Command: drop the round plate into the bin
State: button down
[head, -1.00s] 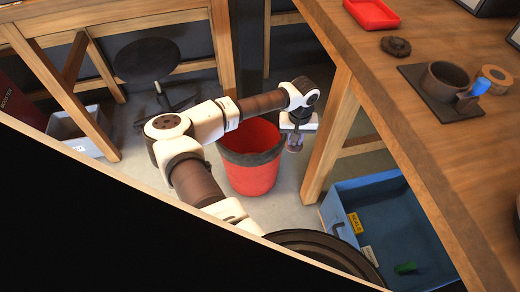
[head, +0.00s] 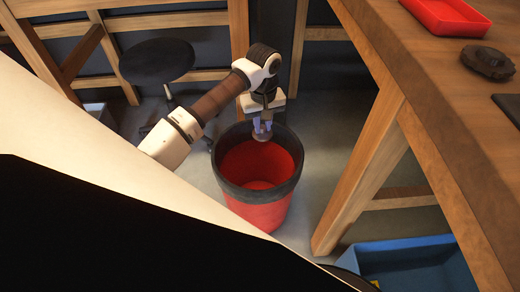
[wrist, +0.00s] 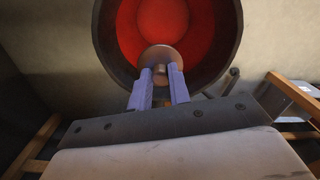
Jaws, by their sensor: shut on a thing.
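The bin (head: 262,208) is a red bucket with a wide black rim, standing on the floor with its mouth open. It also shows in the wrist view (wrist: 202,22). My gripper (head: 262,128) points down above the far part of the bin's mouth. In the wrist view my gripper (wrist: 164,85) is shut on the small knob of the round plate (wrist: 160,54), a small brownish disc seen against the red inside. The plate also shows in the head view (head: 262,137), small and partly hidden by the fingers.
A wooden table (head: 400,95) stands to the right of the bin, bearing a red tray (head: 448,16) and a dark round part (head: 487,62). A blue crate (head: 410,262) sits on the floor below it. A black stool (head: 156,62) stands at the back left.

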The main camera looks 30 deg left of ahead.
notch_tip(320, 180, down, 5)
jog(key=shift+f+b, duration=0.1)
jog(key=shift+b, duration=0.95)
jog(key=c, duration=1.2)
grip_release()
jog(key=shift+c, duration=0.2)
notch_tip(320, 180, up, 14)
jog(key=shift+f+p, duration=0.1)
jog(key=shift+p, duration=0.9)
